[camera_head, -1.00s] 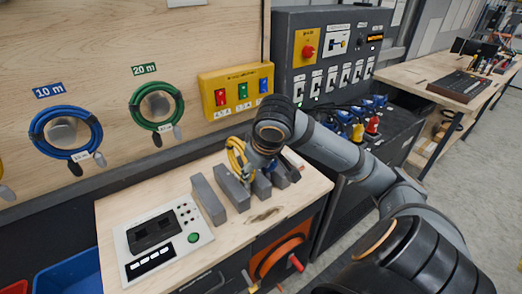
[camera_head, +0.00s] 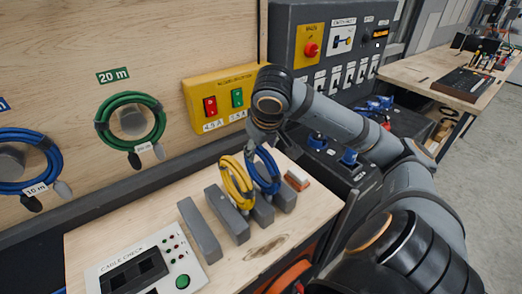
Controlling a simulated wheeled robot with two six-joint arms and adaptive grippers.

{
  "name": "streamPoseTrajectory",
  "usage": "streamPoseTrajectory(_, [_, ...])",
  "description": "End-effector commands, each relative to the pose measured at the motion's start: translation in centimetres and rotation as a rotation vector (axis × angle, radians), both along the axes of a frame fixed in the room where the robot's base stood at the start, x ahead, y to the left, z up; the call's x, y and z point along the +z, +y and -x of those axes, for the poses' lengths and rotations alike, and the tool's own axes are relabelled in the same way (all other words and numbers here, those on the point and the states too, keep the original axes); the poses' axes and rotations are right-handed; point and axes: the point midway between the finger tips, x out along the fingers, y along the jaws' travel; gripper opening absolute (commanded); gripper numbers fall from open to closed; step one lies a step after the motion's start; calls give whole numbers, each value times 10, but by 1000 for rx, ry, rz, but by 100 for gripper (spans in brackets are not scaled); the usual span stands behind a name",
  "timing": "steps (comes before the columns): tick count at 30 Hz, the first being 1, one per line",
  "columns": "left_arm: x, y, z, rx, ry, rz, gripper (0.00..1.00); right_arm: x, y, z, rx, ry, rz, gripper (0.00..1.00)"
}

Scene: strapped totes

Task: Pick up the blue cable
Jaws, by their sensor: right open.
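A blue cable coil (camera_head: 265,172) stands upright between grey blocks on the wooden bench, just right of a yellow cable coil (camera_head: 237,183). My right gripper (camera_head: 258,143) is directly above the blue coil's top and points down at it. Its jaws are open; the fingertips are small and dark, and I cannot tell if they touch the coil. Another blue coil (camera_head: 45,150) hangs on the wooden wall at the far left with a "10 m" tag. A green coil (camera_head: 103,128) hangs under a "20 m" sign. My left gripper is not in view.
Grey upright blocks (camera_head: 199,230) line the bench (camera_head: 150,215). A cable check panel (camera_head: 108,285) lies at the front left. A yellow switch box (camera_head: 195,88) is on the wall, close behind my gripper. A small brown-and-white block (camera_head: 298,180) lies right of the coils.

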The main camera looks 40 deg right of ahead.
Motion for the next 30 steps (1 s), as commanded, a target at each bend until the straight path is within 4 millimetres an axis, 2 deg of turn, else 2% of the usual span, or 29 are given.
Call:
streamPoseTrajectory(3, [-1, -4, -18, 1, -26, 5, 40, -4, -2, -1, -1, 0, 2, 56])
streamPoseTrajectory(7, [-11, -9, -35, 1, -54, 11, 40, -23, -12, -9, -4, 3, 4, 56])
streamPoseTrajectory(13, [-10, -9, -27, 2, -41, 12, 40, -43, -19, -20, 0, 0, 0, 56])
streamPoseTrajectory(20, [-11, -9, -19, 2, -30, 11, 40, -44, -19, -21, 1, -2, 1, 56])
streamPoseTrajectory(30, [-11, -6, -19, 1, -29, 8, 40, -44, -19, -21, 1, -2, 1, 11])
